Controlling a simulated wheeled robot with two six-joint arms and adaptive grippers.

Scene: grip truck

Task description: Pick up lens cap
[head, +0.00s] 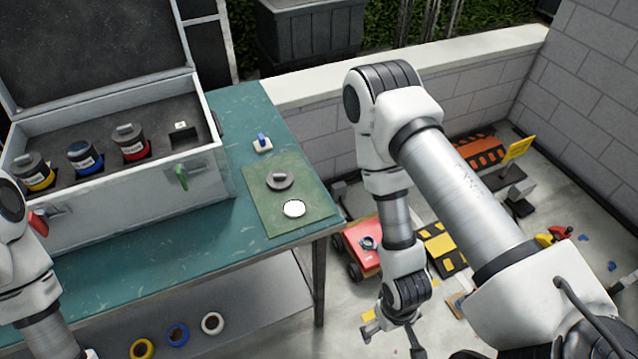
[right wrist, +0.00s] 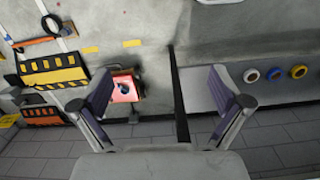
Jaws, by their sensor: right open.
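A grey round cap with a raised grip bar (head: 279,179), which looks like the lens cap, lies on a green mat (head: 262,219) on the teal workbench (head: 140,253). A white disc (head: 294,208) lies just in front of it on the mat. My right gripper (head: 393,338) hangs to the right of the bench, low and well apart from the cap. In the right wrist view its fingers (right wrist: 160,78) are spread and empty; the cap is not seen there. My left arm shows at the left edge, but its gripper is out of view.
An open grey case (head: 120,216) holds several capped cylinders on the bench. A small blue-topped item (head: 262,143) sits behind the mat. Tape rolls (head: 212,323) lie on the lower shelf. A red cart (head: 362,245) and a black-yellow box (head: 442,248) stand on the floor.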

